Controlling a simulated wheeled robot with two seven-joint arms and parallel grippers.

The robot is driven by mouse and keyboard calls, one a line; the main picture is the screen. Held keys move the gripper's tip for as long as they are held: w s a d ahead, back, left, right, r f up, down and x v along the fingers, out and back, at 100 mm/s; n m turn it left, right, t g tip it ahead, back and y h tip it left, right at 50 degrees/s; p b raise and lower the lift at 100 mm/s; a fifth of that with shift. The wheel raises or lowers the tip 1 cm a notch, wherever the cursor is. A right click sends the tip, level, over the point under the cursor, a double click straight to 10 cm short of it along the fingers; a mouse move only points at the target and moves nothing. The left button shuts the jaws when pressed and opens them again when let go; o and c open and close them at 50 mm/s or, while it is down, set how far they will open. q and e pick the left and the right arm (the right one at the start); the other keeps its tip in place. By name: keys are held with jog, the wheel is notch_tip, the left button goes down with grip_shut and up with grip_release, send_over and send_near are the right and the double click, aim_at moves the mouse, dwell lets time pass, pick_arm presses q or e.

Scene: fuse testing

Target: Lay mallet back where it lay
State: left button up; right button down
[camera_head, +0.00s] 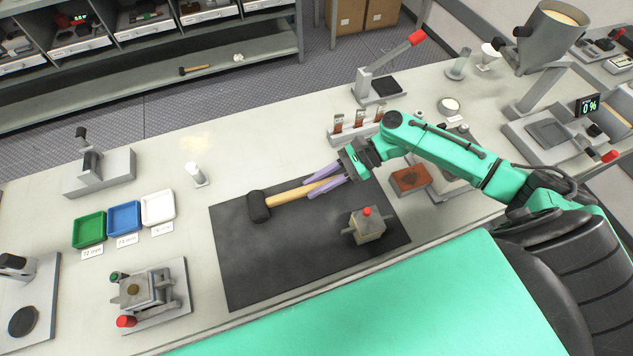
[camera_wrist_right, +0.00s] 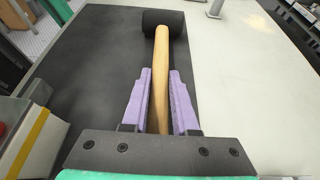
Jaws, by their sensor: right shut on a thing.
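The mallet has a black head (camera_head: 258,206) and a pale wooden handle (camera_head: 291,194), and it is over the upper part of the dark mat (camera_head: 250,275). My right gripper (camera_head: 324,181) has its purple fingers on either side of the handle and is shut on it. In the right wrist view the handle (camera_wrist_right: 161,62) runs away from between the fingers (camera_wrist_right: 160,95) to the black head (camera_wrist_right: 165,22) at the top. I cannot tell whether the mallet touches the mat. My left gripper is not in view.
A small box-like device with a red button (camera_head: 367,224) stands on the mat, near my right gripper. A rack with several upright pieces (camera_head: 352,130) is behind the gripper. Green, blue and white trays (camera_head: 124,218) are at the left. The mat's left part is bare.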

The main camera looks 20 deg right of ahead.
jog(key=shift+f, duration=0.2)
jog(key=c, duration=0.6)
grip_release()
jog(key=b+v, duration=0.2)
jog(key=v, duration=1.2)
jog(key=shift+b, duration=0.35)
jog(key=shift+d+r, duration=0.15)
jog(key=shift+d, duration=0.15)
